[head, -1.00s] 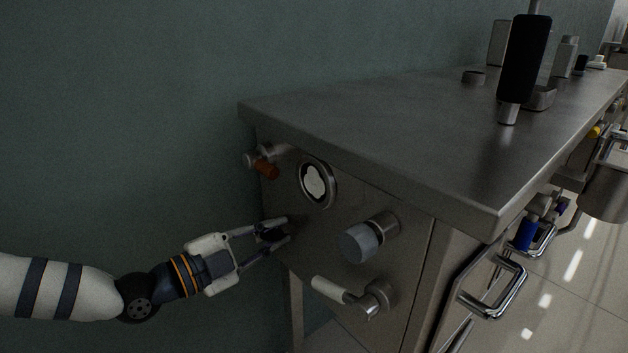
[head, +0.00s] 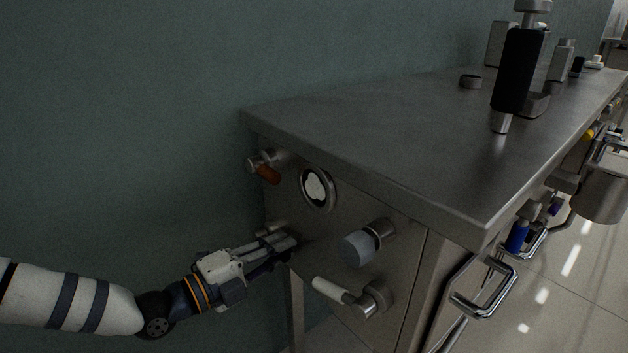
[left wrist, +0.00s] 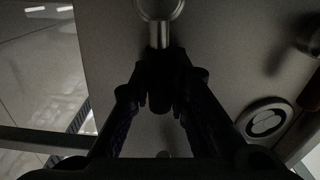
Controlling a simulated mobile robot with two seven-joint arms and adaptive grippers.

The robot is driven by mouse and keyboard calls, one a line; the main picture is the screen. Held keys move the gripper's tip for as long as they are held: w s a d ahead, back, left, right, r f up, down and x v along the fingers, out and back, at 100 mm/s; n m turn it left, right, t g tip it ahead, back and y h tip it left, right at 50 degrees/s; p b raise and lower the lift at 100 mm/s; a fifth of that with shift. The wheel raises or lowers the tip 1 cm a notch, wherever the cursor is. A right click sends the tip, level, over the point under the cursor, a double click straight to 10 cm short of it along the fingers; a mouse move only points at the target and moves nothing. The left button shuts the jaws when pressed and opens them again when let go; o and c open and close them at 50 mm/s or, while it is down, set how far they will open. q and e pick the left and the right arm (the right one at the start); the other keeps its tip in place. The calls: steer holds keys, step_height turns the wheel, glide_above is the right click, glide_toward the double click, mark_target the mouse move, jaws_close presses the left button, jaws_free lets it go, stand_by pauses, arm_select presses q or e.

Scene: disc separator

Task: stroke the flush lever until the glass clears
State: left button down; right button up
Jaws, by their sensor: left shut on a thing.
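A dark-handled lever (left wrist: 160,80) with a bright metal shaft and round hub shows in the left wrist view. My left gripper (left wrist: 160,100) is shut on its dark handle. In the head view my left gripper (head: 285,243) is at the left part of the steel end panel (head: 335,235), and its fingers mostly hide the lever. The round sight glass (head: 317,188) is above and right of the gripper. A pale, uneven patch fills much of its face; it also shows in the left wrist view (left wrist: 265,121). My right gripper is not in view.
The steel bench top (head: 370,140) overhangs above. A black cylinder (head: 512,70) stands on it. Open space lies left of the panel.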

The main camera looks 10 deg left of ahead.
mark_target(287, 220)
arm_select(q)
steer(key=shift+s+d+f+m, duration=0.1)
steer(key=shift+f+m, duration=0.4)
steer(key=shift+m, duration=0.5)
steer(key=shift+f, duration=0.1)
step_height(287, 220, up, 2)
steer(key=n, duration=0.3)
steer(key=shift+n, duration=0.4)
steer(key=n, duration=0.1)
steer(key=r+n, duration=0.1)
steer(key=shift+w+a+r+n, duration=0.25)
steer(key=shift+a+n, duration=0.05)
steer(key=shift+n, duration=0.1)
steer(key=n, duration=0.1)
steer(key=a+r+n+b, duration=0.1)
steer(key=n, duration=0.1)
steer(key=shift+w+r, duration=0.25)
steer(key=shift+w, duration=0.1)
steer(key=shift+r+n, duration=0.25)
steer(key=shift+n, duration=0.15)
